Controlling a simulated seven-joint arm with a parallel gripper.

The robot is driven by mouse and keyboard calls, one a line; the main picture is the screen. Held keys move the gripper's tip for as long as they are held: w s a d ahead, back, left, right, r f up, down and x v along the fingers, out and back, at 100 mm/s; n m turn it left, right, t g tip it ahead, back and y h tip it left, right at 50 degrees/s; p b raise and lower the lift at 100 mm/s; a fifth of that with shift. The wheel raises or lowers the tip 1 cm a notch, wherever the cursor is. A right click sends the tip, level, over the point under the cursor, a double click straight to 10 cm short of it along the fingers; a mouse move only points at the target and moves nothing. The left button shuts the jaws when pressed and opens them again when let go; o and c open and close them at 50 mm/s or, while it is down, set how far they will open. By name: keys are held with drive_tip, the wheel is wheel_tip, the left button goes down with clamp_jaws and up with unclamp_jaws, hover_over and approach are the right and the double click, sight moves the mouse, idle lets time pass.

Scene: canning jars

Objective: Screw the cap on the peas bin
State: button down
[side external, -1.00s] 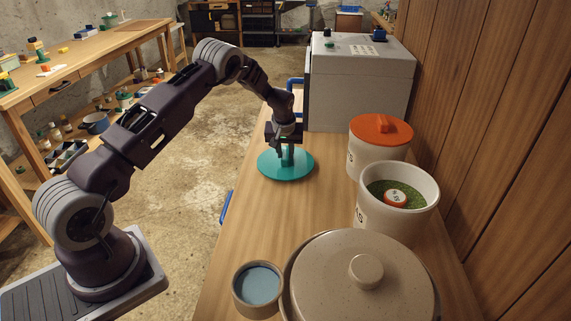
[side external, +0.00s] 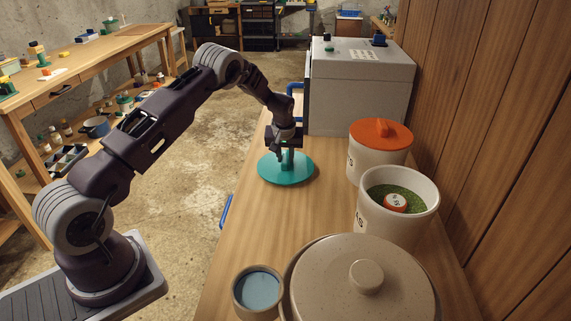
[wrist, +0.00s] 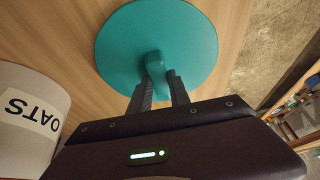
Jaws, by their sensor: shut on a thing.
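A round teal cap (side external: 303,172) with a raised grip bar is at the far part of the wooden counter. My gripper (side external: 284,160) is shut on its grip bar. In the wrist view the two fingers (wrist: 163,88) pinch the bar of the teal cap (wrist: 120,50). I cannot tell whether the cap touches the counter. The peas bin (side external: 385,222) is the white open bin nearer the camera, full of green contents, its label partly seen as "AS". A small orange and white round item (side external: 396,202) lies on the peas.
A white bin with an orange cap (side external: 380,134) stands behind the peas bin; a bin labelled OATS (wrist: 28,115) shows in the wrist view. A lidded pot (side external: 335,290) and a small blue-filled cup (side external: 257,291) stand in front. A grey box (side external: 358,85) stands behind. The mid counter is clear.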

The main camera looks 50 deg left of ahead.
wheel_tip(320, 180, up, 27)
drive_tip(key=w+d+m+t+h, duration=0.15)
drive_tip(key=d+m, duration=0.45)
drive_tip(key=d, duration=1.3)
drive_tip(key=w+d+m+h, duration=0.1)
drive_tip(key=d+m+h, duration=0.35)
drive_tip(key=d, duration=1.45)
wheel_tip(320, 180, down, 10)
drive_tip(key=m+y, duration=0.1)
drive_tip(key=shift+a+f+y, duration=0.15)
drive_tip(key=shift+y, duration=0.15)
drive_tip(key=shift+f+m, duration=0.25)
drive_tip(key=shift+f, duration=0.8)
